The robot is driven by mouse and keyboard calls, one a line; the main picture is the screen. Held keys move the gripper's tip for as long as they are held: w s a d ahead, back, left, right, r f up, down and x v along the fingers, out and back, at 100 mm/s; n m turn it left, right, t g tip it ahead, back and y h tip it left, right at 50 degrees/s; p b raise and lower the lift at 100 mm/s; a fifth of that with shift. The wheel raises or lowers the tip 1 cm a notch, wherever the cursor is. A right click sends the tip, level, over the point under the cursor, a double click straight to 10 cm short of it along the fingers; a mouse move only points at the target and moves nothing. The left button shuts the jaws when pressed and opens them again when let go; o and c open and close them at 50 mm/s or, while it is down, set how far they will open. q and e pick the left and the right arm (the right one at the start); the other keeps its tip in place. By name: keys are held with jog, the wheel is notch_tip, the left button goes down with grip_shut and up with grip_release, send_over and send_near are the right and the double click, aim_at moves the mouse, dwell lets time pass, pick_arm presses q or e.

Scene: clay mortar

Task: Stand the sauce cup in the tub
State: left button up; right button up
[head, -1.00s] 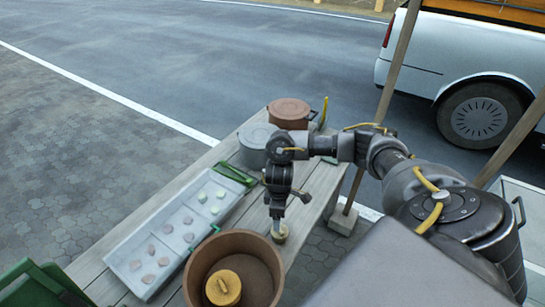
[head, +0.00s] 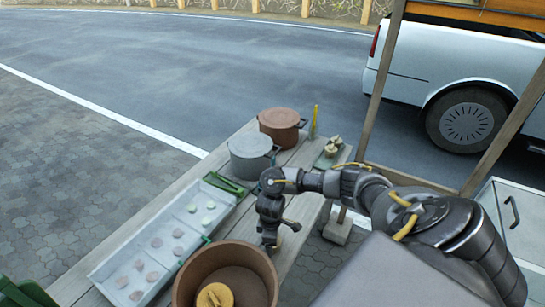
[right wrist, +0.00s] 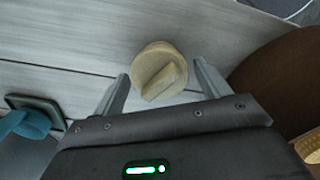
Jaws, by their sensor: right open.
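The sauce cup appears to be the small tan round piece with a raised ridge across its top (right wrist: 158,72) in the right wrist view. It stands on the grey plank table. My right gripper (right wrist: 161,75) is open, with one finger on each side of the cup and visible gaps. In the head view my right gripper (head: 270,245) is low beside the tub and mostly hides the cup. The brown round tub (head: 186,275) stands just left of it, with a yellow ridged round piece (head: 214,296) inside. My left gripper is not in view.
A pale tray (head: 150,225) with several small pieces lies left of the tub. A grey pot (head: 251,150), a reddish-brown pot (head: 281,120) and a small board (head: 328,156) with pieces stand farther back. A teal-handled item (right wrist: 28,122) lies near the gripper.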

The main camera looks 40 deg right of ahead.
jog(key=shift+f, duration=0.45)
jog(key=c, duration=0.9)
jog(key=shift+r, duration=0.15)
jog(key=shift+c, duration=0.2)
jog(key=shift+r, duration=0.25)
notch_tip(320, 180, up, 3)
jog(key=shift+w+f, duration=0.1)
jog(key=shift+f, duration=0.05)
jog(key=s+r+p, duration=0.3)
jog(key=s+r, duration=0.6)
jog(key=s, duration=0.5)
jog(key=shift+r, duration=0.3)
